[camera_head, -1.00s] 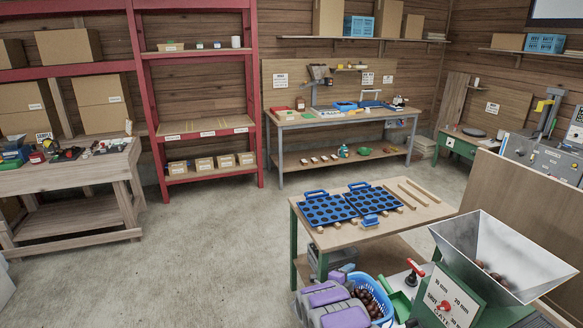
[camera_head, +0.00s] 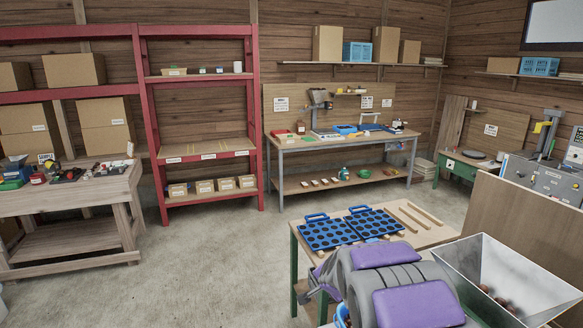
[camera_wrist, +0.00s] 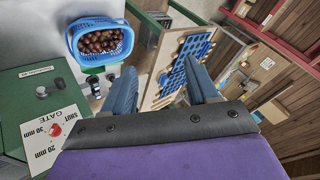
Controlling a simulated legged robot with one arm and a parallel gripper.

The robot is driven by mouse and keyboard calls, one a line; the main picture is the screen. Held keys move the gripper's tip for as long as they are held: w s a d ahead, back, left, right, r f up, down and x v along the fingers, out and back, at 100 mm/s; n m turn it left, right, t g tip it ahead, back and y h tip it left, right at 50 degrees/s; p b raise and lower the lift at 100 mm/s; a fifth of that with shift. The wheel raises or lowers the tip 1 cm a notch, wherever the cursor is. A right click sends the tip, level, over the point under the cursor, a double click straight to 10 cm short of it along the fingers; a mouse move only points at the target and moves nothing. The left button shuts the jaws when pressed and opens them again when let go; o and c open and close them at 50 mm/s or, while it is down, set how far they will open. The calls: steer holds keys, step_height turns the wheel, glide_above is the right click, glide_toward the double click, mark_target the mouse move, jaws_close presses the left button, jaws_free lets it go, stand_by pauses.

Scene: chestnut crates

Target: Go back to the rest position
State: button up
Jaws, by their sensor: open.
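My gripper (camera_wrist: 160,66) is open in the wrist view, with its two blue-grey fingers apart and nothing between them. It is in the air, and a worktable edge shows beyond the gap. In the head view my purple and grey arm fills the lower middle, and the fingers cannot be made out there. The blue basket (camera_wrist: 75,38) full of brown chestnuts is left of the fingers in the wrist view, apart from them. In the head view my arm hides nearly all of the basket.
A metal hopper (camera_head: 470,262) with a few chestnuts stands right of my arm. Its green gate box (camera_wrist: 30,95) shows in the wrist view. Blue hole trays (camera_head: 350,228) lie on a wooden table close beyond my arm. The floor (camera_head: 190,270) at left is clear.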

steer(key=s+d+r+n+g, duration=0.2)
steer(key=s+n+g, duration=0.2)
steer(key=s, duration=2.1)
steer(key=s+d+r+n+g, duration=0.2)
steer(key=s+n+g, duration=0.3)
steer(key=s, duration=2)
steer(key=shift+d+r+n+g+h, duration=0.15)
steer(key=shift+r+n+g+h, duration=0.15)
steer(key=shift+r+g, duration=0.3)
steer(key=shift+w+f, duration=0.1)
